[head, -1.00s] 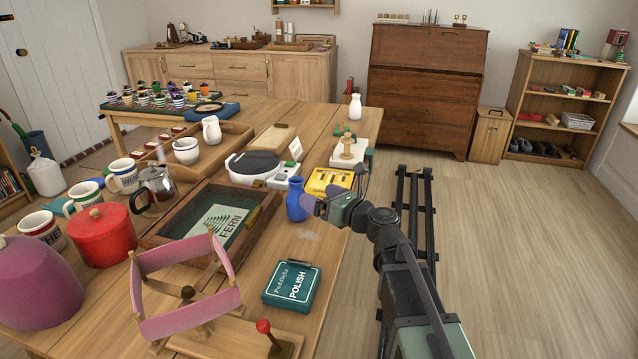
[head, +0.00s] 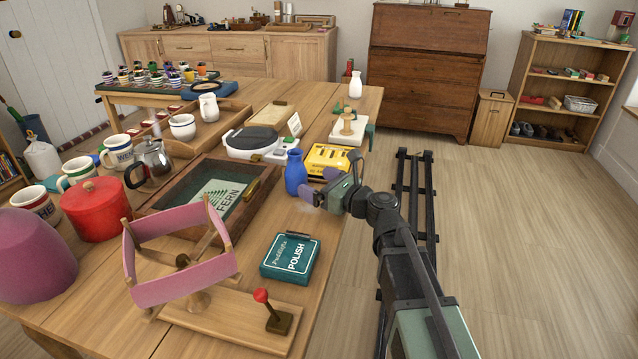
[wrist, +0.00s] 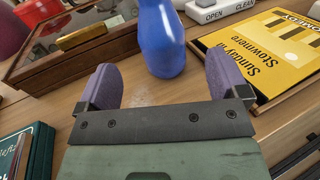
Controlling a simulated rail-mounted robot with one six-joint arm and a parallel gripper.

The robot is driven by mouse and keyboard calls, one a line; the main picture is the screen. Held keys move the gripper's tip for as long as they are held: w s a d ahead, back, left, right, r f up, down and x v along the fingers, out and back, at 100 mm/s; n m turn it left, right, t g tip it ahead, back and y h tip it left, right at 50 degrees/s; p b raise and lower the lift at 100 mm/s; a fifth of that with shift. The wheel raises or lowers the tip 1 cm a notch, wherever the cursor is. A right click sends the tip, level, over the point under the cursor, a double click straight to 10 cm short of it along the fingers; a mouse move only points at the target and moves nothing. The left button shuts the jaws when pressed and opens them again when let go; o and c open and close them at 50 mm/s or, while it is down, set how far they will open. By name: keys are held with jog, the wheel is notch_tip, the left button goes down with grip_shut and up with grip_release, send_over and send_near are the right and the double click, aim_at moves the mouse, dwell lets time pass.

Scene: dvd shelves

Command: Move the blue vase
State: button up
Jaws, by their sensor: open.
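The blue vase (head: 295,173) stands upright on the wooden table, just right of the dark wooden tray. My gripper (head: 318,186) is open and low over the table, on the near right side of the vase. In the wrist view the vase (wrist: 160,40) is straight ahead, its base just beyond the gap between the two purple fingers of my gripper (wrist: 163,88). Its top is cut off there. The fingers do not appear to touch the vase.
The tray with the FERN sign (head: 157,209) is at left. A white vase (head: 355,86) stands at the table's far end.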

aim_at(305, 179)
jog(key=x, duration=0.3)
jog(key=p+x, duration=0.1)
jog(key=x, duration=0.2)
jog(key=shift+w+f, duration=0.1)
jog(key=shift+f, duration=0.1)
jog(key=shift+w+a, duration=0.4)
jog(key=shift+a, duration=0.2)
jog(key=c, duration=1.1)
jog(key=shift+w+d+r, duration=0.1)
jog(key=shift+w+d, duration=0.25)
jog(key=shift+w, duration=0.4)
jog(key=shift+w+d, duration=0.35)
jog(key=shift+w, duration=0.35)
jog(key=o, duration=1.1)
jog(key=shift+w+d, duration=0.2)
jog(key=shift+d, duration=0.05)
